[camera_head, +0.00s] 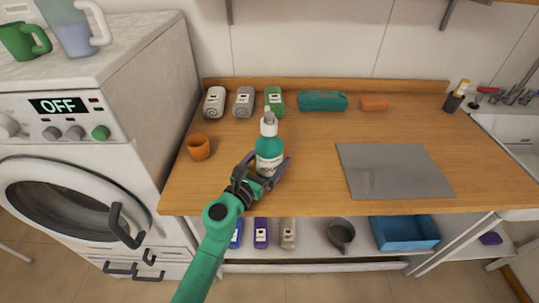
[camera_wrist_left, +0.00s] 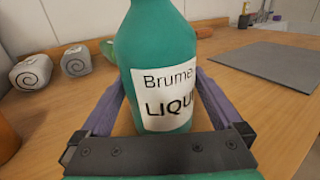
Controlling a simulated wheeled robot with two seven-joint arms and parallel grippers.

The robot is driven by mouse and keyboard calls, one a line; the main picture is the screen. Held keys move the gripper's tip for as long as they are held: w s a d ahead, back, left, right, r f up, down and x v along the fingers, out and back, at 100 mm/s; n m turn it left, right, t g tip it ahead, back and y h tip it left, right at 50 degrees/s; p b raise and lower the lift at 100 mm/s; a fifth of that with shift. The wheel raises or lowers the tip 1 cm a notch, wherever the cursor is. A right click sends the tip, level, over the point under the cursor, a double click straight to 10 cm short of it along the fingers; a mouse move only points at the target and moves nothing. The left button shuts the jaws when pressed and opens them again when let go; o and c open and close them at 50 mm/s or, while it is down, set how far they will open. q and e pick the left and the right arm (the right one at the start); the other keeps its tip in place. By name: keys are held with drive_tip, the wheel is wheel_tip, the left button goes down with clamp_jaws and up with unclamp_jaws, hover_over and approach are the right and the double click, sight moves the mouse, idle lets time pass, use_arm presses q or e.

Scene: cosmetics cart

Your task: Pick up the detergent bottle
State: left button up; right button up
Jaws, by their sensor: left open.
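The teal detergent bottle (camera_head: 269,148) with a white pump top and white label stands upright on the wooden counter. In the left wrist view the bottle (camera_wrist_left: 160,60) fills the middle, its label reading "Brume" and part of "LIQU". My left gripper (camera_head: 270,168) is open around the lower part of the bottle, one purple finger on each side. In the left wrist view a gap shows between the left finger and the bottle; the right finger is close to it. My right gripper is not in view.
An orange cup (camera_head: 199,147) stands left of the bottle. A grey mat (camera_head: 394,171) lies to the right. The washing machine (camera_head: 90,130) borders the counter's left.

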use_arm(q)
drive_tip(key=shift+a, duration=0.1)
drive_tip(key=c, duration=0.7)
drive_tip(key=shift+r, duration=0.1)
clamp_jaws()
drive_tip(key=shift+r, duration=0.1)
wheel_tip(320, 180, up, 19)
drive_tip(key=p, duration=1.5)
drive_tip(key=shift+r+p, duration=0.4)
drive_tip(key=shift+r, duration=0.05)
drive_tip(key=shift+f, duration=0.1)
